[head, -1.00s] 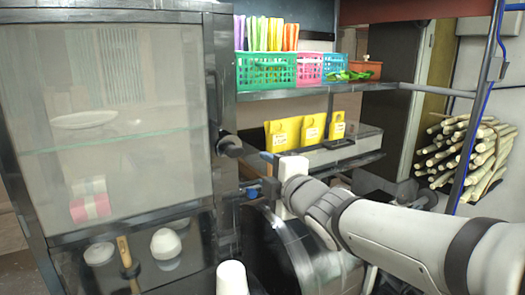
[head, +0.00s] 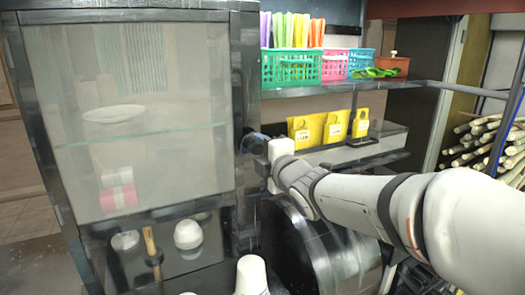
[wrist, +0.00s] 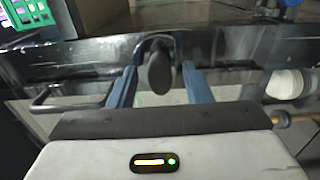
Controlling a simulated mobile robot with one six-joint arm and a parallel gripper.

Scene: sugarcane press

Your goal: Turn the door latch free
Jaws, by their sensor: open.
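The door latch, a dark rounded knob (wrist: 159,72) on a black metal frame, shows in the middle of the wrist view. My gripper (wrist: 160,69) is open, with one blue finger on each side of the knob and a visible gap to both. In the head view my gripper (head: 254,143) is at the right edge of the glass-fronted cabinet door (head: 150,170). The latch is mostly hidden behind it there. The door looks closed.
A shelf (head: 340,91) with coloured baskets (head: 291,68) and yellow packets (head: 335,128) stands right of the cabinet. A large dark drum (head: 320,245) and white cups (head: 252,275) are below my arm. In the wrist view a thin bar handle (wrist: 65,97) is left of the latch.

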